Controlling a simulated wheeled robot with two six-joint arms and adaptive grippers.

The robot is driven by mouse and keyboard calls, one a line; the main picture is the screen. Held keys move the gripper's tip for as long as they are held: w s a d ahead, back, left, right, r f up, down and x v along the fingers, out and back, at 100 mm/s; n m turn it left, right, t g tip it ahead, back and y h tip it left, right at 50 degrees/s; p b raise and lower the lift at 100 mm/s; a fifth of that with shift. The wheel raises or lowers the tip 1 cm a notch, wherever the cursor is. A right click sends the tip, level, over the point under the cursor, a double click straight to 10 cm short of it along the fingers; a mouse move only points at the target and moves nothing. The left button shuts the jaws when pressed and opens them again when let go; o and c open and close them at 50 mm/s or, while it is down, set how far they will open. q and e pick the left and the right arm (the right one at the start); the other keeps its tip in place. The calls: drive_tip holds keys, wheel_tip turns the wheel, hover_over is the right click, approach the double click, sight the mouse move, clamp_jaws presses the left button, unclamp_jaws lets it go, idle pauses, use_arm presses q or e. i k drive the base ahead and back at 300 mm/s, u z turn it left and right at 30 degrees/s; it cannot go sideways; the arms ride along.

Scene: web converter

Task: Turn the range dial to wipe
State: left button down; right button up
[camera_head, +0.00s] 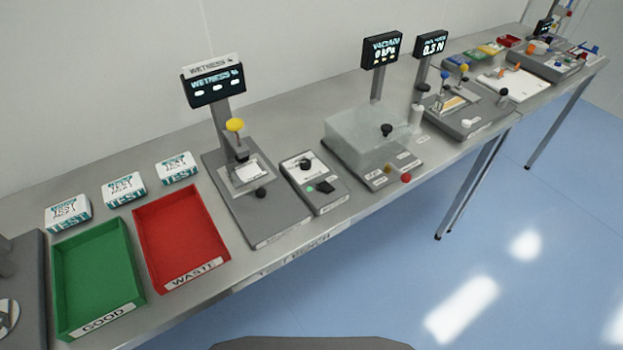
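No label that reads as the range dial or its wipe mark is legible at this size. A small grey control box (315,183) stands right of the wetness tester. It has a black knob (306,164) on a white plate, a green button and a black part near its front; the knob's pointing direction is too small to tell. The wetness tester (268,219) has a display on a post, a yellow knob above a white pad, and a black knob (261,193) near its front. Neither of my grippers is in view.
A green GOOD tray (146,290) and a red WASTE tray (225,235) lie left, with several TEST packs (124,188) behind. A clear-covered vacuum station (362,143) stands right of the control box. More stations fill the bench's far right. Blue floor (390,260) is open in front.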

sight(305, 165)
drive_tip(key=u, duration=1.75)
drive_tip(key=k, duration=0.7)
drive_tip(key=z, duration=1.5)
